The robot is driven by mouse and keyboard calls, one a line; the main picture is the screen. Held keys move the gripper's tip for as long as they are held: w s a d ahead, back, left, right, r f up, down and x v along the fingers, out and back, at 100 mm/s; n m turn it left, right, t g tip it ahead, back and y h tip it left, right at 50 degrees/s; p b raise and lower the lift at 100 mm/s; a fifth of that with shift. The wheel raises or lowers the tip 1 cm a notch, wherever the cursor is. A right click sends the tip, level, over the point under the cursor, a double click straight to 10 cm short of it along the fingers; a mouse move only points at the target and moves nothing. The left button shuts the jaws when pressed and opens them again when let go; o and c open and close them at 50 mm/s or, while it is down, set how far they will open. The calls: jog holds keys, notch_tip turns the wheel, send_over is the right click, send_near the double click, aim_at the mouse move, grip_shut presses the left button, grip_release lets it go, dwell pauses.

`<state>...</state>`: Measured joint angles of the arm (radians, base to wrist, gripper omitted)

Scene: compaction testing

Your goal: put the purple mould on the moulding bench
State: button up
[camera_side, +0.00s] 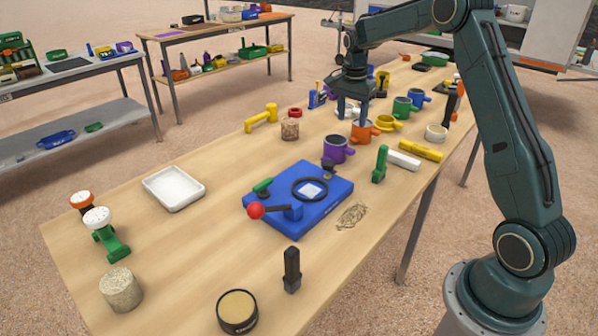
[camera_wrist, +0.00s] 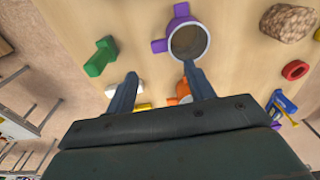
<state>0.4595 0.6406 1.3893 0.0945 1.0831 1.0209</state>
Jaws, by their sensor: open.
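The purple mould (camera_side: 336,150) is an open, upright cup with side handles, standing on the wooden table just behind the blue fixture. In the wrist view the purple mould (camera_wrist: 170,45) lies just beyond the fingertips, nearer the right finger, its grey opening facing me. My gripper (camera_side: 354,106) is open and empty, pointing down above the table near the orange mould (camera_side: 363,133); its two fingers show apart in the wrist view (camera_wrist: 160,74). No label marks the moulding bench; I cannot tell which of the benches in view it is.
A blue fixture (camera_side: 318,214) with a red-knobbed lever stands in front of the purple mould. Other benches (camera_side: 210,31) stand at the back left.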

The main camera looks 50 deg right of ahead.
jog(key=s+a+r+n+t, duration=0.3)
jog(key=s+a+r+n, duration=0.5)
jog(key=s+a+r, duration=0.45)
jog(key=s+a+n+t, duration=0.2)
jog(key=s+a+n, duration=0.8)
jog(key=s, duration=0.7)
jog(key=a, duration=0.2)
jog(key=shift+s+a+f+t+y, duration=0.25)
jog(key=shift+s+a+t+y, duration=0.05)
jog(key=shift+a, duration=0.1)
